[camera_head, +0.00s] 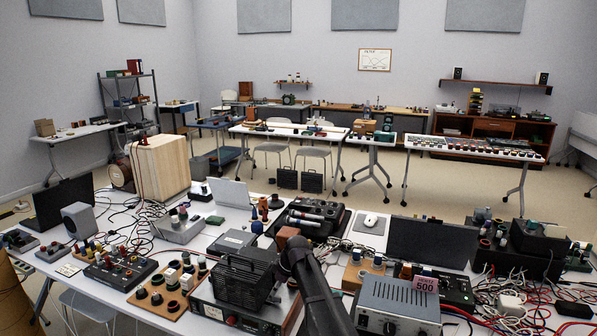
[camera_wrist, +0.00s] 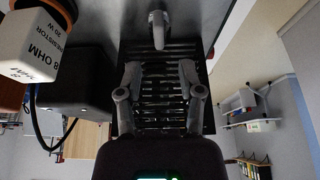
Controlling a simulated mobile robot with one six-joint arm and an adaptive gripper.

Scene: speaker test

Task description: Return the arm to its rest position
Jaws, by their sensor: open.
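My gripper (camera_wrist: 160,78) shows in the wrist view with its two grey fingers spread apart and nothing between them. Behind the fingers is a black finned surface (camera_wrist: 160,105). In the head view my dark arm reaches up from the bottom centre over the crowded white table, and the fingers cannot be made out there. A small brown block (camera_head: 288,234) shows by the arm's far end; whether they touch is unclear. A black ribbed box (camera_head: 243,283) stands left of the arm, on a front-panelled instrument (camera_head: 240,318).
A white block marked 8 OHM (camera_wrist: 38,45) is close on the left of the wrist view. Right of the arm stands a grey unit (camera_head: 398,303) with a pink 500 tag (camera_head: 425,284). A black flat panel (camera_head: 432,242) and tangled cables crowd the right. Open floor lies behind the table.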

